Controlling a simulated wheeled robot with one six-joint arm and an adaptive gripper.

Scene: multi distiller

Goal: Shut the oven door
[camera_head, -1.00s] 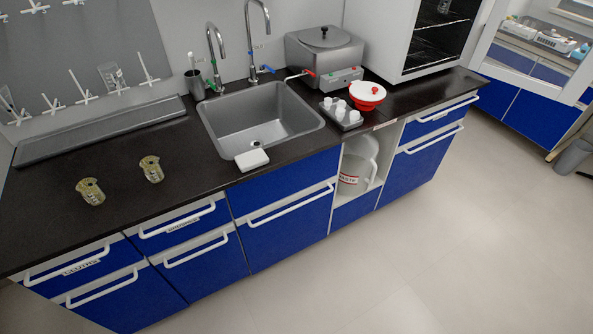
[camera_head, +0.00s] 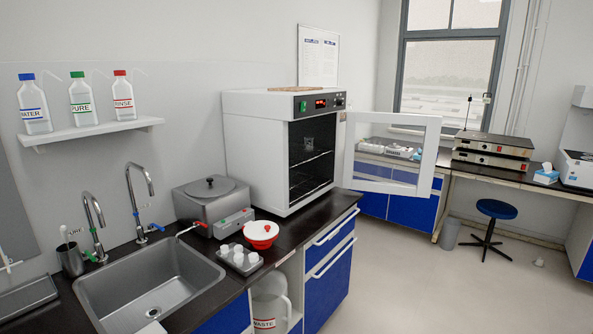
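The white oven (camera_head: 262,150) stands on the dark counter, right of the sink. Its door (camera_head: 392,153) has a white frame and a clear pane, and it is swung wide open to the right, out over the floor. The dark oven inside (camera_head: 311,158) shows wire shelves, with a small glass vessel on the upper part. A lit red display sits on the panel above the opening. My gripper is not in view.
A grey water bath (camera_head: 211,200), a red-rimmed white bowl (camera_head: 261,234) and a tray of small white cups (camera_head: 240,262) stand left of the oven. A blue stool (camera_head: 496,210) stands at the right. The floor (camera_head: 420,285) before the door is clear.

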